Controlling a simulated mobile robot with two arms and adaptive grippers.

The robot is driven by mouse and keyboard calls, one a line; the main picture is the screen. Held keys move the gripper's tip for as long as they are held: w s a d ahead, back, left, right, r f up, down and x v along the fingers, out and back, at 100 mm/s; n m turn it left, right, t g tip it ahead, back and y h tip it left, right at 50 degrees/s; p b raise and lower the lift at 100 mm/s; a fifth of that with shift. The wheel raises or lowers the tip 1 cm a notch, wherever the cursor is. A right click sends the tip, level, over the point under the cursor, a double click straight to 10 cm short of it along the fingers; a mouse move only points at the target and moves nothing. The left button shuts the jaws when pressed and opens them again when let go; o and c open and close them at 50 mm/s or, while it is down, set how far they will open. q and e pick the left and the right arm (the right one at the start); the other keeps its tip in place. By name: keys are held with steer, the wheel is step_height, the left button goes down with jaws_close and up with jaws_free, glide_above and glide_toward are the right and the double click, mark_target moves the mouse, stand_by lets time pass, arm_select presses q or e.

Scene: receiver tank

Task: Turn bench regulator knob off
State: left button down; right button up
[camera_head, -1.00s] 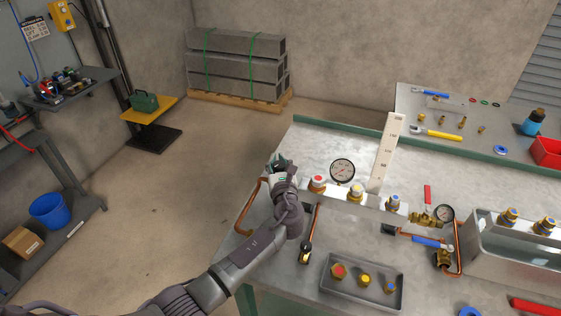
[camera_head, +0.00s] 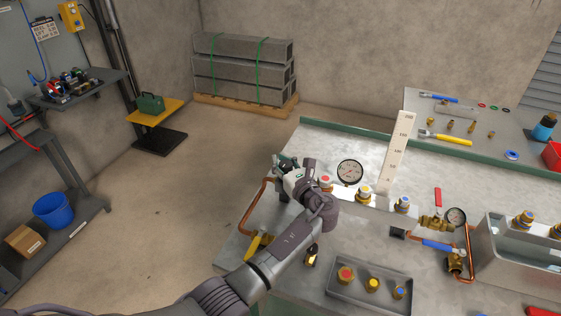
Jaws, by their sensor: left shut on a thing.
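My left gripper (camera_head: 287,165) is over the left part of the steel bench (camera_head: 330,142), at the left end of the row of fittings on the manifold. Its fingers are closed at a spot where the bench regulator knob appears to be. The knob itself is hidden behind the fingers and wrist, so its setting cannot be seen. A copper pipe (camera_head: 262,204) bends down on the left of the wrist. My right gripper is not in view.
A grey tray (camera_head: 345,291) with capped fittings lies in front. A yellow lever (camera_head: 254,244) is beside my forearm.

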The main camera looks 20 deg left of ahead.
arm_select(q)
steer(key=shift+s+d+f, duration=0.15)
steer(key=shift+d+f, duration=0.1)
steer(key=shift+f, duration=0.2)
steer(key=c, duration=1.1)
jaws_free()
steer(key=shift+o, duration=0.3)
steer(key=shift+s+d+r, duration=0.1)
steer(key=shift+r, duration=0.25)
steer(key=v, duration=0.7)
steer(key=shift+s+d, duration=0.2)
steer(key=shift+d, duration=0.05)
